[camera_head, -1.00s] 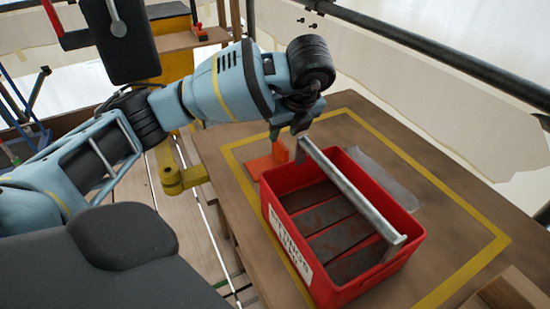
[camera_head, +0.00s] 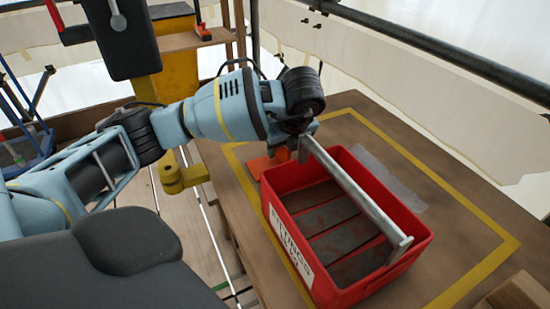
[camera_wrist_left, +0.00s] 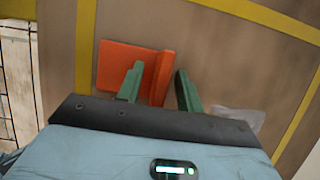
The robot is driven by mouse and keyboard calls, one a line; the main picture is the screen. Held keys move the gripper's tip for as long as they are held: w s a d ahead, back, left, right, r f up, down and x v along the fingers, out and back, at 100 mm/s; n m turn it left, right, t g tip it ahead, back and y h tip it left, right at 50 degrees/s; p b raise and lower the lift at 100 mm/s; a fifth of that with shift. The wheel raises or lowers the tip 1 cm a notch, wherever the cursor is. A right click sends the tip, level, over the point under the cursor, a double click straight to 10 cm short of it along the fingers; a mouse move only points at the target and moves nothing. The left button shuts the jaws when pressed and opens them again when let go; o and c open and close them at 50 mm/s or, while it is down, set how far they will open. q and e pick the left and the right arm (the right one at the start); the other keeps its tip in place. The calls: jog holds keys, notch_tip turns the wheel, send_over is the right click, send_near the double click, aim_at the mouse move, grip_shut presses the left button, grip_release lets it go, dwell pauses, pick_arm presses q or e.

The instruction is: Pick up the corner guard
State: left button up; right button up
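The orange corner guard (camera_wrist_left: 124,66) lies on the table, with one flat leg and one raised leg. In the head view the fingertips are mostly hidden behind my wrist and the crate. My right gripper is not in view.
The red crate (camera_head: 348,287) with a grey bar handle (camera_head: 350,187) and dark slats inside stands right beside the corner guard. A clear sheet (camera_head: 392,180) lies beyond it. The wooden table (camera_head: 465,215) has a yellow taped border. A wooden block (camera_head: 515,292) is at the lower right.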

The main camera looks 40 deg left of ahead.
pick_arm(q)
grip_shut()
notch_tip(320, 180, up, 10)
jog(key=shift+f+p, duration=0.15)
jog(key=shift+p, duration=0.85)
jog(key=shift+r, duration=0.2)
